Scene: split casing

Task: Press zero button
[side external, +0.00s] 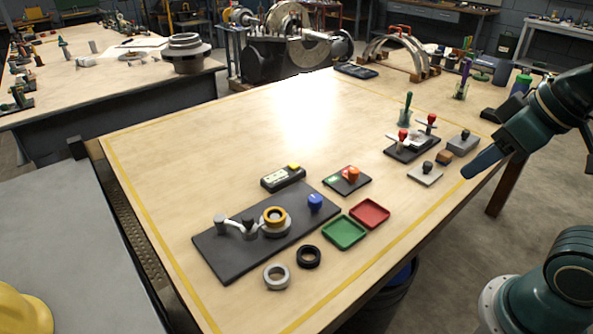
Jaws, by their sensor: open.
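No label reading "zero" is legible at this size. A small black-edged box with a pale display face (281,179) sits on the wooden table left of centre, with a yellow button (294,167) on its far right corner. Right of it, a dark plate (347,181) carries an orange-red knob and a green patch. My gripper (468,172) is at the right side of the picture, above the table's right edge, well apart from both. Its jaws are open and appear empty; its fingers are seen edge-on.
A dark base plate (222,258) holds a metal fixture with an orange ring and a blue knob (315,202). A green tray (345,233), a red tray (370,213) and two loose rings lie nearby. Red-handled clamps (403,136) stand near my gripper. The table's middle is clear.

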